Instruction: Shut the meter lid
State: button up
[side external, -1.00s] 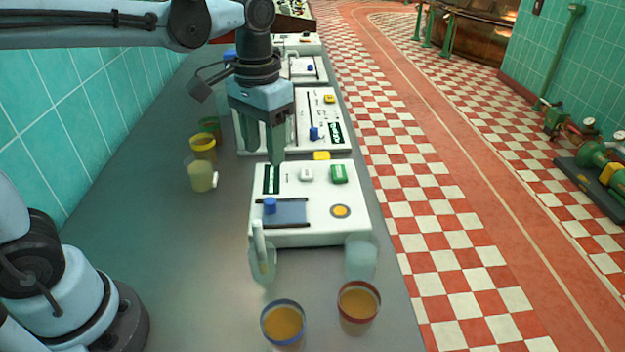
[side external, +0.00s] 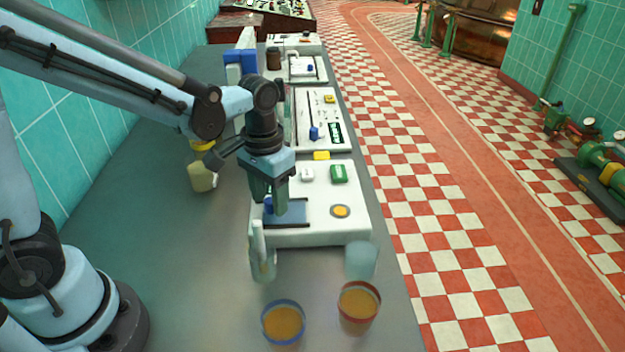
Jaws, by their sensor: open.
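The nearest white meter (side external: 330,232) stands on the grey bench. On its front left is a flat blue-grey sliding lid (side external: 297,212) between two dark rails, with a blue knob (side external: 268,204) near its left end. A round orange-yellow spot (side external: 340,211) shows uncovered to the right of the lid. My gripper (side external: 268,203) points down over the left part of the meter. Its jaws are open, with the fingers beside the blue knob. Whether they touch the knob I cannot tell, as the fingers partly hide it.
A clear upright vessel (side external: 262,258) and a clear glass (side external: 360,261) stand by the meter's front edge. Cups with a blue rim (side external: 284,322) and a red rim (side external: 358,302) are nearer. A pale yellow cup (side external: 202,178) is left. Another white device (side external: 322,125) stands behind.

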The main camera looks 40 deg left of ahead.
grip_shut()
dwell(0.3)
send_over(325, 212)
dwell(0.5)
grip_release()
